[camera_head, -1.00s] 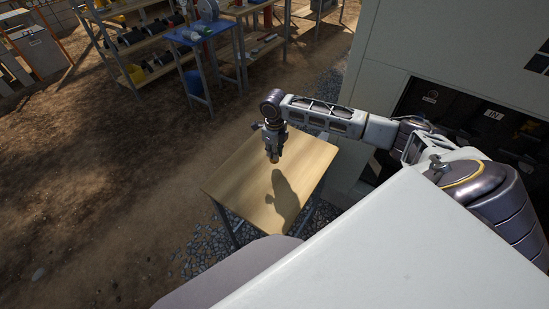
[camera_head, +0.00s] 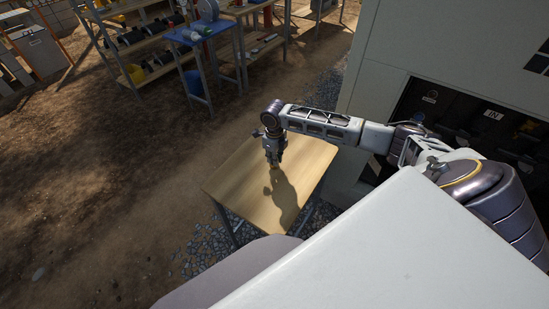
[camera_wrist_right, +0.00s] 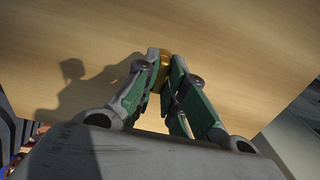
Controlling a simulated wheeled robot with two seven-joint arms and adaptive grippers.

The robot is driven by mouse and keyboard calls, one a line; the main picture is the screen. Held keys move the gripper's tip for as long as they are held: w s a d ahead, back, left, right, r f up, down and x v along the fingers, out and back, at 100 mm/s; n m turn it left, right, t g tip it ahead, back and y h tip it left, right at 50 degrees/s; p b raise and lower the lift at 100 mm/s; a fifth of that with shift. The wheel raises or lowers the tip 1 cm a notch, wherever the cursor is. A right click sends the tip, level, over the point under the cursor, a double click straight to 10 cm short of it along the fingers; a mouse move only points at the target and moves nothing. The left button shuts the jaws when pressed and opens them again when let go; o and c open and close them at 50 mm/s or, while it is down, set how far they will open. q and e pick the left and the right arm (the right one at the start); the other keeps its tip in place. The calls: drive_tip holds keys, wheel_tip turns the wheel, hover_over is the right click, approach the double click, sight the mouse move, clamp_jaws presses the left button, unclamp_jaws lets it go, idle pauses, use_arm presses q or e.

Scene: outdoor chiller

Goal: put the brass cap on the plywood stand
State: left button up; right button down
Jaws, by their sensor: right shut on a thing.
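The plywood stand (camera_head: 235,193) is a small table with a light wood top and grey metal legs, in the middle of the head view. Its top also fills much of the right wrist view (camera_wrist_right: 230,40). My right gripper (camera_head: 274,163) points down over the far half of the top. In the right wrist view my right gripper (camera_wrist_right: 162,62) is shut on the brass cap (camera_wrist_right: 164,72), a small golden piece between the fingertips. The fingers hide most of the cap. I cannot tell whether the cap touches the top. My left gripper is not in view.
A large pale cabinet (camera_head: 385,45) with a dark open bay stands right of the stand. A blue table (camera_head: 197,36) and shelves (camera_head: 130,45) stand at the back left. Bare dirt lies left of the stand. The rest of the stand's top is clear.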

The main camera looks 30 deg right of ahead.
drive_tip(key=shift+f, duration=0.1)
drive_tip(key=c, duration=1.5)
unclamp_jaws()
wheel_tip(320, 180, up, 12)
idle(0.3)
